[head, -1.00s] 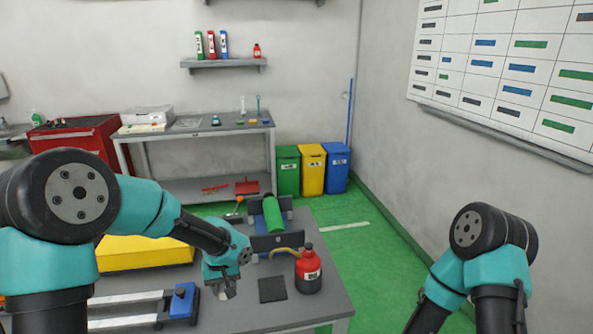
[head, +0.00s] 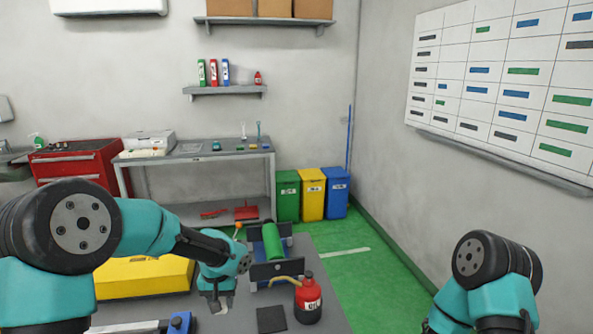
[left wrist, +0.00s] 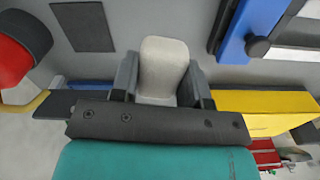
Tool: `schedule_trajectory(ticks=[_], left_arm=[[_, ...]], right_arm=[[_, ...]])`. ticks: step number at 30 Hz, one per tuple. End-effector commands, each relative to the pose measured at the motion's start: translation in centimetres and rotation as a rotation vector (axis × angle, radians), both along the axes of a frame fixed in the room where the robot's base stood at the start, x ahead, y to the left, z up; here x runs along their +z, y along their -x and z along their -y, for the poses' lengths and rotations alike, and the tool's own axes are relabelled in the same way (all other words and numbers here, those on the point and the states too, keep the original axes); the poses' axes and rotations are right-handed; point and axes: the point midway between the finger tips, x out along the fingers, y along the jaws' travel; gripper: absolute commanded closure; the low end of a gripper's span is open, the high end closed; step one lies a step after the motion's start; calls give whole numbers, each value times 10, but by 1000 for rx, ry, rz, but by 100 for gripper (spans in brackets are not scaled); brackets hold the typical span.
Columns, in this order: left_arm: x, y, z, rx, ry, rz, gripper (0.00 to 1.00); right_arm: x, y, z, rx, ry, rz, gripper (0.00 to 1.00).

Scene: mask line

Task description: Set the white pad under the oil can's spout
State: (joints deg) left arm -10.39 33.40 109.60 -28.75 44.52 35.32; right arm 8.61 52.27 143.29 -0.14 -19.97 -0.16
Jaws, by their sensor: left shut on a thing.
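The red oil can (head: 308,301) stands upright on the grey bench, with a dark base. Its tan spout (head: 287,280) points left. My left gripper (head: 218,304) is shut on the white pad and holds it above the bench, left of the can and apart from it. The white pad (left wrist: 163,68) shows between the fingers in the left wrist view. A dark square (head: 271,319) lies on the bench in front of and left of the can. It also shows in the left wrist view (left wrist: 82,27), beside the can (left wrist: 20,45). My right gripper is out of view.
A green roller (head: 273,243) in a dark-sided frame stands behind the can. A yellow box (head: 145,276) is at the left, and a blue block on a rail (head: 180,323) in front. The bench between gripper and dark square is clear.

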Motion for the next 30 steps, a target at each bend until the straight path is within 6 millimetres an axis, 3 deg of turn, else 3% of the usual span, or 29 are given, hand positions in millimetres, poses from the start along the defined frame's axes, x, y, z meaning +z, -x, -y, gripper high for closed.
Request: schedule_trajectory(ticks=[10,30], left_arm=[[0,0,0,-324,0,0,81],[0,0,0,-351,0,0,81]], right_arm=[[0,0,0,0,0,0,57],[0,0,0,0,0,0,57]])
